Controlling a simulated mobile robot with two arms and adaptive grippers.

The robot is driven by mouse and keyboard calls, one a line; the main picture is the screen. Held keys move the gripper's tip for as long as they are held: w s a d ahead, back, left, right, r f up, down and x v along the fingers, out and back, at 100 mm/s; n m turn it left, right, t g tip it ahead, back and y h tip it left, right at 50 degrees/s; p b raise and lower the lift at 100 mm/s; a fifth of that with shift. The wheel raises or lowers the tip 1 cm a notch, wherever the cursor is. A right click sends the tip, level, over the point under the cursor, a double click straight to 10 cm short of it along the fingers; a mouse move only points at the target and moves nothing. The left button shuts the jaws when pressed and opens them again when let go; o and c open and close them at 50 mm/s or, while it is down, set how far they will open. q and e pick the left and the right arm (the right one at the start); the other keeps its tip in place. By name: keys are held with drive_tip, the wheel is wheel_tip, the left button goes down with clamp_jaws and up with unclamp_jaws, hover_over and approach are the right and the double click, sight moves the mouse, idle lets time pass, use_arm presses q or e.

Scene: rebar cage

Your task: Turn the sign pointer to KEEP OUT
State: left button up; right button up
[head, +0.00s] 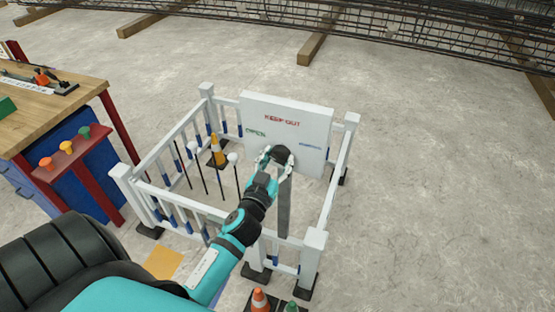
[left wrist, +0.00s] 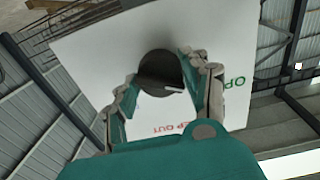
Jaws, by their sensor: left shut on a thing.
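A white sign board (head: 300,105) stands in a white fence. It bears red KEEP OUT (head: 282,118) at the top, green OPEN (head: 256,133) at left and small blue lettering at right. A round black knob (head: 281,152) sits low on the board. My left gripper (head: 275,158) is shut on the knob, a finger on either side. In the left wrist view the knob (left wrist: 158,66) shows between the fingers, with a short pale mark at its lower right edge. I cannot tell which word the mark points to. My right gripper is not in view.
White fence rails (head: 340,185) enclose the sign on several sides. An orange cone (head: 217,150) and thin posts stand inside. A wooden-topped workbench (head: 50,105) is at left. Small cones (head: 260,300) stand at the front. Rebar lies at the back; the floor at right is clear.

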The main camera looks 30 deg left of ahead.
use_arm(q)
drive_tip(key=shift+c, duration=0.9)
drive_tip(key=shift+m, duration=0.4)
drive_tip(key=m, duration=0.4)
drive_tip(key=shift+r, duration=0.1)
drive_tip(key=m, duration=0.7)
drive_tip(key=shift+p, duration=0.3)
drive_tip(key=o, duration=1.2)
drive_tip(key=shift+c, duration=0.2)
